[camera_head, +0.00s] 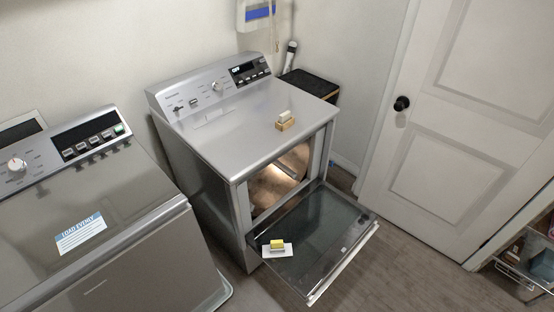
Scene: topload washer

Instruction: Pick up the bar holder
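A small tan holder (285,126) with a pale bar (284,116) on it sits on top of the middle machine, close to its right edge. A flat white piece (268,253) with a yellow block (277,244) on it lies on the machine's open door, near the door's left side. I cannot tell for sure which of the two is the bar holder. Neither of my grippers shows in the head view.
The machine (225,135) has its front door (318,235) folded down over the floor. A top-load washer (85,200) stands at left. A white room door (470,100) is at right. The machine's top is otherwise mostly clear.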

